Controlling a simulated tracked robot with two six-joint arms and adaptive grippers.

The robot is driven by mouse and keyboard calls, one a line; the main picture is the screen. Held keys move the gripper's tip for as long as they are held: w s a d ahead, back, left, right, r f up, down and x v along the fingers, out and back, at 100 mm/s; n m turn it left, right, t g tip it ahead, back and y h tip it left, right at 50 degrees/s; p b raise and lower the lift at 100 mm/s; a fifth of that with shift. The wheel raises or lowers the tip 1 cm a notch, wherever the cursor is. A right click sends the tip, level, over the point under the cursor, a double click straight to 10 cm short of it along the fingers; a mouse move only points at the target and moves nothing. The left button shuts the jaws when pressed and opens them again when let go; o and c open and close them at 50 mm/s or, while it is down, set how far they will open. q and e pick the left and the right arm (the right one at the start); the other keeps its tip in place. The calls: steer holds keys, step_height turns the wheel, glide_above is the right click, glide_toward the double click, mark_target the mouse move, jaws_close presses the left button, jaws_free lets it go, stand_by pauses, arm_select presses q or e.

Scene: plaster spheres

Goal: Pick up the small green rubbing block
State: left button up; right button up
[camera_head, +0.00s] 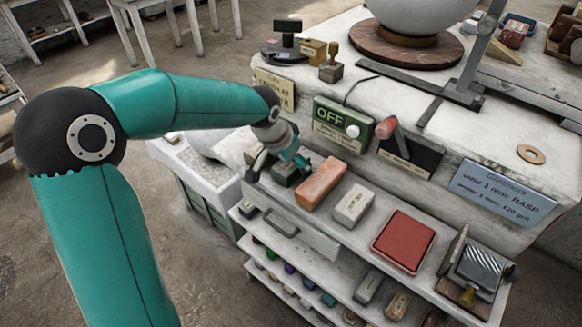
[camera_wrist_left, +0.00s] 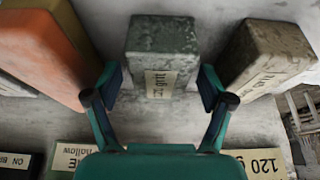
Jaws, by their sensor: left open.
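The small green rubbing block (camera_head: 284,178) is dark grey-green and lies on the top shelf of the bench, left of the orange block. The left gripper partly hides it in the head view. In the left wrist view the green block (camera_wrist_left: 163,40) is at top centre, with a pale lettered label on its near face. My left gripper (camera_head: 291,160) is over the block, open. In the left wrist view its fingers (camera_wrist_left: 160,84) stand apart, one to each side of the block's near end, with nothing gripped. My right gripper is not in view.
An orange block (camera_wrist_left: 40,52) is close on the left and a brown-grey block (camera_wrist_left: 266,56) on the right in the wrist view. A white block (camera_head: 353,205) and a red pad (camera_head: 403,241) lie farther right. Paper labels, including "120 g" (camera_wrist_left: 256,163), line the near edge.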

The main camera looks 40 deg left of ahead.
arm_select(q)
steer(key=shift+f, duration=0.1)
stand_by(0.4)
jaws_close()
stand_by(0.4)
steer(key=shift+r+p, duration=0.35)
steer(key=shift+r, duration=0.05)
steer(key=shift+w+r, duration=0.1)
steer(key=shift+r, duration=0.25)
step_height(320, 180, up, 19)
steer(key=p, duration=0.1)
